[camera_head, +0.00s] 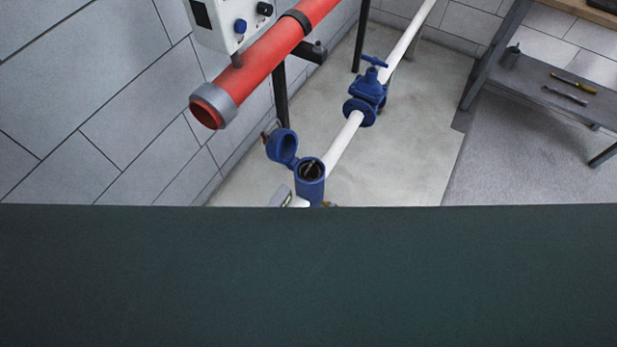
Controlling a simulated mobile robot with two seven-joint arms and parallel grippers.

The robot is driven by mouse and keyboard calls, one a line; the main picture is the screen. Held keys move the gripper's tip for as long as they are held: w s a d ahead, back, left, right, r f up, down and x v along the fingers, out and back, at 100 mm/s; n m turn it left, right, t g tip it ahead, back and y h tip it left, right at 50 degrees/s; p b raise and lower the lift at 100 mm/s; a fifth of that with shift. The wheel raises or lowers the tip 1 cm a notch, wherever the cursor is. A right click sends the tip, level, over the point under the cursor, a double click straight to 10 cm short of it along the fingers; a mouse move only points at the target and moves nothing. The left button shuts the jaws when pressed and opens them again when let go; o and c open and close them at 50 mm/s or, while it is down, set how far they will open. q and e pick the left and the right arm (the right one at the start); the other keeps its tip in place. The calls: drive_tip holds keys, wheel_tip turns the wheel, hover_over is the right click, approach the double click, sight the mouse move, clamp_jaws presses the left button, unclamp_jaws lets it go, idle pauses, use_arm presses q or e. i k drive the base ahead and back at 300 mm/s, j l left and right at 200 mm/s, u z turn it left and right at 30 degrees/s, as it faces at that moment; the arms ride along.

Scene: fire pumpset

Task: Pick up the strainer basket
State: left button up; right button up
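A blue strainer housing (310,186) stands on the white pipe just left of the middle of the view. Its round blue lid (282,147) is swung open to the left. Inside the open mouth I see a dark interior with a small light metallic part (311,170), which may be the strainer basket; it is too small to tell. The lower part of the housing is hidden. Neither my left nor my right gripper shows in this view.
A red pipe (268,58) with a grey end ring runs above, beside a white control box (228,20). A blue valve (367,93) sits on the white pipe (344,143) behind the housing. A shelf (540,85) with tools stands right. A dark surface blocks the lower view.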

sight(310, 172)
drive_tip(key=i+l+z, duration=0.1)
drive_tip(key=l, duration=0.3)
drive_tip(key=i+l, duration=0.15)
drive_tip(key=l, duration=0.2)
drive_tip(key=i+l+z, duration=0.15)
drive_tip(key=l, duration=0.25)
